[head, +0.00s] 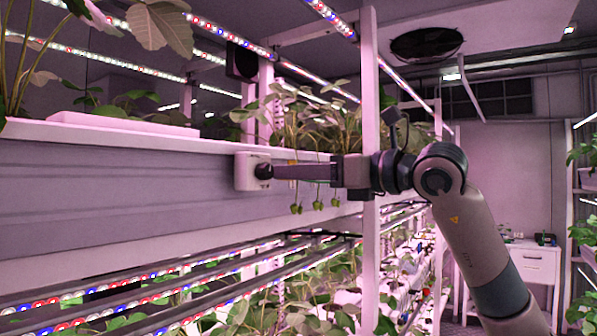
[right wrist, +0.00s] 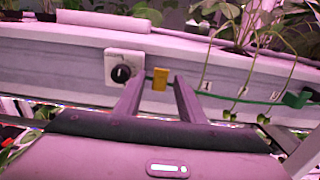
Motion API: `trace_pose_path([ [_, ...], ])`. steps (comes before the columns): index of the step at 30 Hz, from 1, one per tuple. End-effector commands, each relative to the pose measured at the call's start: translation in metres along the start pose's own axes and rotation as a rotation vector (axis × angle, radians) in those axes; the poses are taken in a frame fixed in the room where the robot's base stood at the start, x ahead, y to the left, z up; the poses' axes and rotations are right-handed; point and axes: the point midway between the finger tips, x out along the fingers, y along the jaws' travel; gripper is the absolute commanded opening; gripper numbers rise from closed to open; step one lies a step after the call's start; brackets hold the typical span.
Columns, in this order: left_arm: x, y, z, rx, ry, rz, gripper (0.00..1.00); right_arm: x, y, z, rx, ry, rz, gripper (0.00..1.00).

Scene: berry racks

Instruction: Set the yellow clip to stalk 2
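A small yellow clip (right wrist: 160,79) sits on a thin green line along the front of the pale trough (right wrist: 80,42) in the right wrist view. My right gripper (right wrist: 159,82) is open, with one finger on each side of the clip and a gap to both. In the head view my right gripper (head: 272,172) reaches left along the trough, and its arm hides the clip's place. Several thin stalks (right wrist: 206,72) hang over the trough to the clip's right, with small marks beside them that I cannot read surely. Green berries (head: 318,205) hang at their ends. My left gripper is not in view.
A white box with a black knob (right wrist: 121,73) is fixed to the trough left of the clip. A green block (right wrist: 298,98) is at the line's right end. A white rack post (head: 370,110) stands close by my right arm. Lower shelves hold more plants.

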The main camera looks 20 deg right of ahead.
Motion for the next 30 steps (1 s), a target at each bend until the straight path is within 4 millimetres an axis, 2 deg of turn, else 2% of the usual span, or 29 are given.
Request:
trace_pose_path([
  [2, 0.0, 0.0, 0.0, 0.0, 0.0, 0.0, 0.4, 0.0, 0.0, 0.0, 0.0, 0.0, 0.0, 0.36],
  [6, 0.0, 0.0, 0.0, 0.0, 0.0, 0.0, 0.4, 0.0, 0.0, 0.0, 0.0, 0.0, 0.0, 0.05],
  [7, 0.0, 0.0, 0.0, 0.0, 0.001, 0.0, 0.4, 0.0, 0.0, 0.0, 0.0, 0.0, 0.0, 0.0],
  [14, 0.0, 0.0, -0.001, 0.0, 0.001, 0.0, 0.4, 0.0, -0.002, 0.0, 0.001, 0.0, 0.0, 0.0],
  [19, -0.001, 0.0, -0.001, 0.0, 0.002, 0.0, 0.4, -0.001, -0.017, 0.0, 0.003, 0.001, -0.003, 0.0],
  [23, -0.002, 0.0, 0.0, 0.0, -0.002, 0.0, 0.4, 0.0, -0.04, 0.001, 0.004, 0.001, -0.004, 0.0],
  [30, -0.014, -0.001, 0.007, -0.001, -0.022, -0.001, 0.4, -0.001, -0.099, 0.003, 0.005, 0.001, -0.005, 0.0],
])
